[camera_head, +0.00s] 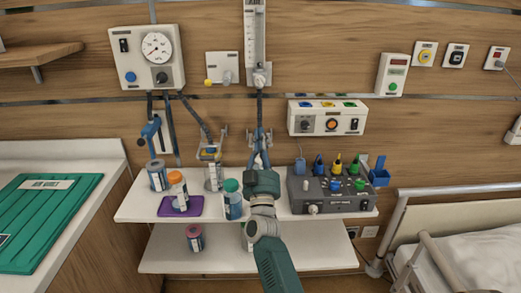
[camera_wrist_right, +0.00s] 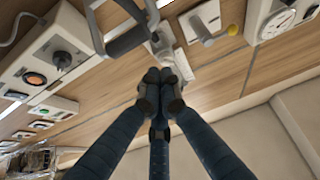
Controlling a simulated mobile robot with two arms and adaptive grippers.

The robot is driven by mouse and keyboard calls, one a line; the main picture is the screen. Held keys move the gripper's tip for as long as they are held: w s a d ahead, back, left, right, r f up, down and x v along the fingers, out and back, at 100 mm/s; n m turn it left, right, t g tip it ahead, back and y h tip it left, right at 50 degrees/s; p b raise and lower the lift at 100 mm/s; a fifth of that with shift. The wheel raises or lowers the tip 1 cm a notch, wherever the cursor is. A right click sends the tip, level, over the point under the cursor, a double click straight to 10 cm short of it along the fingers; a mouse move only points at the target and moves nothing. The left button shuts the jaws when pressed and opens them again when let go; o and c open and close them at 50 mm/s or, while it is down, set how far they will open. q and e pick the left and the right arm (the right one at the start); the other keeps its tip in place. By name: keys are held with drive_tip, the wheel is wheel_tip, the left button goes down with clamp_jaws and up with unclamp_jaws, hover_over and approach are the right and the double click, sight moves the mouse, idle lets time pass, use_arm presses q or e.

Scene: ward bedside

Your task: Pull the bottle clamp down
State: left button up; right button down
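My right gripper (camera_head: 262,147) reaches up toward the wall, just below the tall flow meter (camera_head: 255,45). In the right wrist view its dark blue fingers (camera_wrist_right: 160,88) come together at the tips, with nothing clearly held between them. A pale grey fitting (camera_wrist_right: 180,62) shows just beyond the fingertips, and a dark grey bracket (camera_wrist_right: 130,38) is above them. Which part is the bottle clamp I cannot tell. My left gripper is out of view.
A white shelf (camera_head: 135,210) below carries a teal-capped bottle (camera_head: 232,200) close to my arm, other bottles, a purple tray (camera_head: 166,207) and a grey control unit (camera_head: 335,205). A gauge box (camera_head: 133,72) and a white switch box (camera_head: 300,124) flank the gripper.

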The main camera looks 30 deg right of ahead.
drive_tip(key=shift+w+d+f, duration=0.1)
drive_tip(key=shift+w+f, duration=0.05)
drive_tip(key=shift+f, duration=0.7)
drive_tip(key=shift+w+d+f, duration=0.1)
drive_tip(key=shift+f, duration=0.7)
wheel_tip(320, 180, down, 7)
drive_tip(key=s+b, duration=0.1)
drive_tip(key=b, duration=0.3)
drive_tip(key=shift+s+a, duration=0.15)
drive_tip(key=shift+a, duration=0.3)
